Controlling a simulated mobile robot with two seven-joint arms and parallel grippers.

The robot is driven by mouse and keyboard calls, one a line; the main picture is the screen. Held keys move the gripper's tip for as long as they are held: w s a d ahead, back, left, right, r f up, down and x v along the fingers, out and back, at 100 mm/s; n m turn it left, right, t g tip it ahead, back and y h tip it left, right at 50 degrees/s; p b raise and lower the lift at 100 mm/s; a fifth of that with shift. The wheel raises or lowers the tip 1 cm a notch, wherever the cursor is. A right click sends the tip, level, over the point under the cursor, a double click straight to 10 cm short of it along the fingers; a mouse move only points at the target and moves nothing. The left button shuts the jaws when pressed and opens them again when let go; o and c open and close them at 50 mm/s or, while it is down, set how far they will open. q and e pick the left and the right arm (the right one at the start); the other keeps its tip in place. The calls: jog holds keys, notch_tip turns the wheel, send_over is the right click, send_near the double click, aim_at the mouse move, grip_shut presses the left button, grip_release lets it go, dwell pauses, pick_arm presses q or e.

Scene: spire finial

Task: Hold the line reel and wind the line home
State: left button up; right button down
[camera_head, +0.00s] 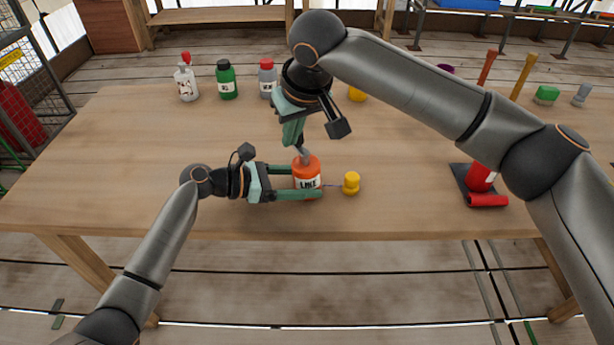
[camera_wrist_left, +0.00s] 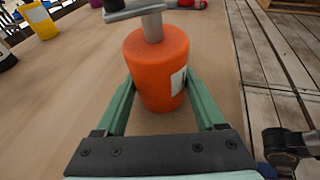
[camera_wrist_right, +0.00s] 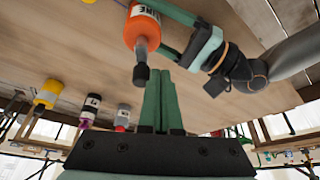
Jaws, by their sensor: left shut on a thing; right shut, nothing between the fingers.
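The orange line reel (camera_head: 306,168), labelled "LINE", stands upright near the table's front edge. My left gripper (camera_head: 311,182) is shut on its body from the left, one finger on each side, also seen in the left wrist view (camera_wrist_left: 158,105). A grey stem and crank (camera_wrist_left: 152,20) rise from the reel's top. A thin line runs right from the reel to a small yellow weight-like piece (camera_head: 351,183). My right gripper (camera_head: 294,137) is shut and empty above the reel. In the right wrist view its fingers are beside the crank's dark knob (camera_wrist_right: 141,76); contact is unclear.
Bottles, including a white one (camera_head: 187,84), a green one (camera_head: 227,80) and a grey one (camera_head: 267,78), stand along the table's back. A red item (camera_head: 481,178) stands on a dark plate at right. The wooden table (camera_head: 140,165) is clear at left.

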jog(key=shift+f, duration=1.05)
jog(key=shift+w, duration=0.15)
jog(key=shift+w+d, duration=0.25)
jog(key=shift+w, duration=0.75)
jog(key=shift+s+a+r, duration=0.1)
jog(key=shift+s+a, duration=0.1)
jog(key=shift+s, duration=0.15)
notch_tip(320, 180, up, 7)
dwell(1.0)
dwell(0.4)
pick_arm(q)
jog(key=o, duration=1)
jog(key=shift+c, duration=0.2)
